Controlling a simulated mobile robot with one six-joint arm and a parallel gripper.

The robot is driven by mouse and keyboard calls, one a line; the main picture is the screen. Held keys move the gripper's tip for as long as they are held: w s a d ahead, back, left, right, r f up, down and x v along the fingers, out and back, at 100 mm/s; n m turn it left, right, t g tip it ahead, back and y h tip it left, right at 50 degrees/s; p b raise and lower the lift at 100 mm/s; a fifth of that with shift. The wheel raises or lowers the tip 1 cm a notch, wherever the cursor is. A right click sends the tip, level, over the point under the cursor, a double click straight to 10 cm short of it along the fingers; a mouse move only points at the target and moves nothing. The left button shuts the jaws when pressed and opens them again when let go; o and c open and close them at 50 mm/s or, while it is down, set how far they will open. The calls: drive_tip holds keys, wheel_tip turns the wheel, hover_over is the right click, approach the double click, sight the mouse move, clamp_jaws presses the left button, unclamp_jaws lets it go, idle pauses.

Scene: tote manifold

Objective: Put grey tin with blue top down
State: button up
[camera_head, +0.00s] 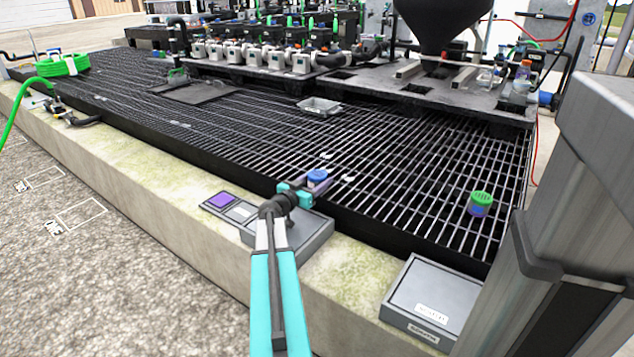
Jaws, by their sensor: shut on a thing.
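The grey tin with a blue top (317,177) is at the end of my arm, near the middle of the camera_head view. My gripper (312,186) is shut on it. The gripper hides most of the tin's grey body; the blue top shows above the jaws. In the picture, the tin lies over the near edge of the black grating (420,190), above a grey box on the concrete ledge. I cannot tell whether the tin touches anything below it.
A green-topped blue tin (480,204) stands on the grating to the right. Grey boxes (432,300) and a purple-topped pad (221,200) sit on the concrete ledge (180,215). A small grey tray (319,106) lies farther back. Pumps and a black hopper (440,25) stand behind.

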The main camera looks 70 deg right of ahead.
drive_tip(key=shift+a+f+b, duration=0.1)
drive_tip(key=shift+f+b, duration=0.4)
drive_tip(key=shift+f, duration=0.15)
drive_tip(key=o, duration=1.1)
drive_tip(key=shift+r+p, duration=0.35)
drive_tip(key=shift+p, duration=0.45)
drive_tip(key=shift+r+p, duration=0.3)
drive_tip(key=shift+p, duration=0.35)
drive_tip(key=p+v, duration=0.1)
drive_tip(key=v, duration=1)
drive_tip(key=shift+a+r, duration=0.1)
drive_tip(key=shift+a, duration=0.3)
